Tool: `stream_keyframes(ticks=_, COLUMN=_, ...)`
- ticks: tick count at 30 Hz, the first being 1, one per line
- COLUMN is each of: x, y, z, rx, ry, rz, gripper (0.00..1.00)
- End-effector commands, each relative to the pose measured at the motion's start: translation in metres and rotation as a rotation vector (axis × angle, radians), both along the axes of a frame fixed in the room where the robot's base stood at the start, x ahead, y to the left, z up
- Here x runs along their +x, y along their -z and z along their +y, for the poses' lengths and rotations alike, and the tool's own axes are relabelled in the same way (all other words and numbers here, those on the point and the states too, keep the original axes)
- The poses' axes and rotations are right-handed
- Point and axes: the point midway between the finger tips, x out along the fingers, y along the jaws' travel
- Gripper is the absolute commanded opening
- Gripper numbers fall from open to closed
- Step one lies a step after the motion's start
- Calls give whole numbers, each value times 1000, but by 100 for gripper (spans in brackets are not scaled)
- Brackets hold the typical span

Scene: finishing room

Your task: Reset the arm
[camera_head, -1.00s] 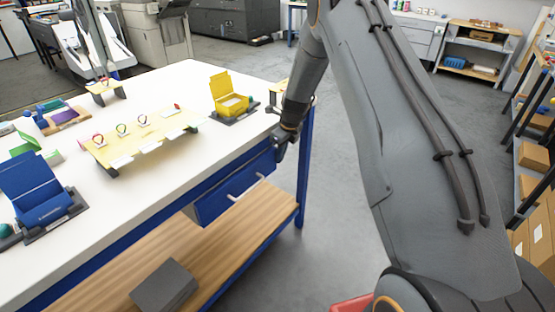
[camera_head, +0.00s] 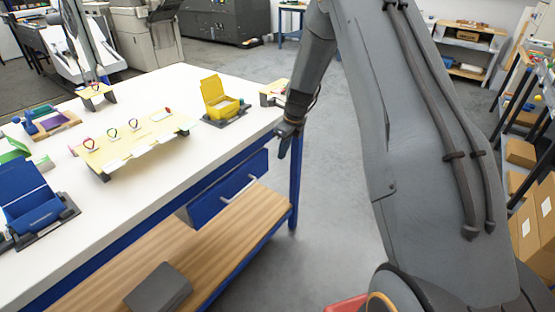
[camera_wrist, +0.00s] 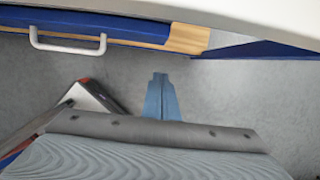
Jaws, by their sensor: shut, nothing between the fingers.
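My gripper (camera_head: 284,150) hangs at the end of my arm, pointing down beside the near right corner of the white-topped table (camera_head: 150,215). In the wrist view the narrow blue-grey fingers (camera_wrist: 160,80) are together, with bare grey floor around them and nothing held. The blue drawer (camera_head: 225,203) under the tabletop has a pale handle (camera_head: 240,190), to the left of and below my gripper. That handle also shows at the upper left of the wrist view (camera_wrist: 68,44). The head view does not settle whether my gripper touches the table edge.
A grey block (camera_head: 158,288) lies on the lower wooden shelf (camera_head: 215,235). Shelving with cartons (camera_head: 520,153) stands right.

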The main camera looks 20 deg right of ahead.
Motion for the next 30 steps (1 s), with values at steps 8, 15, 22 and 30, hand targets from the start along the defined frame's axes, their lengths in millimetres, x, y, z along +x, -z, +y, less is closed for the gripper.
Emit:
stream_keyframes(ticks=8, x=-7, y=-39, z=-5, rx=0, ry=-1, rz=-1, gripper=0)
stream_keyframes(ticks=15, x=-20, y=-54, z=-2, rx=-19, ry=-79, rz=-4, gripper=0)
stream_keyframes(ticks=22, x=-85, y=-82, z=15, rx=-135, ry=-572, rz=-38, gripper=0)
stream_keyframes(ticks=30, x=-188, y=-108, z=32, rx=-267, ry=-1305, rz=-75, gripper=0)
